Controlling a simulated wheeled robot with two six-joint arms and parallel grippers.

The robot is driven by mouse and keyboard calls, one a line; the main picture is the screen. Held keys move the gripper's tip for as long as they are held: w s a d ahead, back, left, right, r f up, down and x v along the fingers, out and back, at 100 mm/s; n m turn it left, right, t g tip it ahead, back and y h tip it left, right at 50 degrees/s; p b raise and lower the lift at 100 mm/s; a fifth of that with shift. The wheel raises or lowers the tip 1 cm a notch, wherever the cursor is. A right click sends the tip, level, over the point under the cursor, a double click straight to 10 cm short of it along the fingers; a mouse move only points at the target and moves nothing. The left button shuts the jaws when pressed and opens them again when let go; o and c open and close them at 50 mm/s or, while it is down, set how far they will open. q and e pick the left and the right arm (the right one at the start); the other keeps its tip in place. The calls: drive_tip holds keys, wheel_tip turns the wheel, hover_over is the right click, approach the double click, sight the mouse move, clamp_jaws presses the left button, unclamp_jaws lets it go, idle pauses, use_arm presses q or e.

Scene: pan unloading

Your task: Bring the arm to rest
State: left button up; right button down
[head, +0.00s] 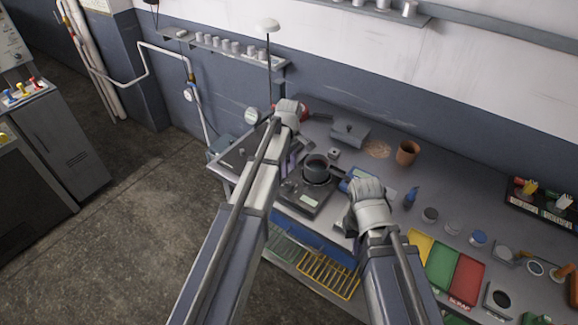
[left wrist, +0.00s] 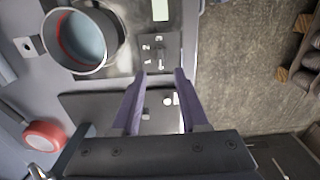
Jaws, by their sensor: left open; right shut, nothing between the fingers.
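A dark round pan (head: 317,170) stands on a grey hot-plate-like device (head: 304,197) on the bench. The left wrist view shows the pan (left wrist: 82,42) from above, with a grey-blue inside and a reddish ring. My left gripper (head: 290,160) is left of the pan, above the bench. Its purple fingers (left wrist: 164,75) are apart, with nothing held between them, over the area beside the device's knob panel. My right gripper (head: 343,183) is to the right of the pan, near its handle side. It is shut and empty, its fingertips mostly hidden by my wrist.
The bench (head: 470,185) holds a brown pot (head: 407,153), a blue bottle (head: 411,197), several small jars, and yellow, green and red trays (head: 441,266). A yellow rack (head: 328,276) sits below the front edge. A lamp (head: 267,26) rises behind. Open floor (head: 130,235) lies left.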

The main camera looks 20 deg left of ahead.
use_arm(q)
drive_tip(key=s+d+f+m+b, duration=0.1)
drive_tip(key=s+d+m, duration=0.3)
drive_tip(key=s+m, duration=0.2)
drive_tip(key=s+d+f+m+b, duration=0.2)
drive_tip(key=s+d+m, duration=0.2)
drive_tip(key=s, duration=0.6)
drive_tip(key=s+d+f+m+y+b, duration=0.1)
drive_tip(key=s+d+m, duration=0.4)
drive_tip(key=s+m, duration=0.3)
drive_tip(key=shift+s+f+b, duration=0.15)
drive_tip(key=shift+f+b, duration=0.15)
drive_tip(key=shift+b, duration=0.05)
drive_tip(key=shift+d, duration=0.1)
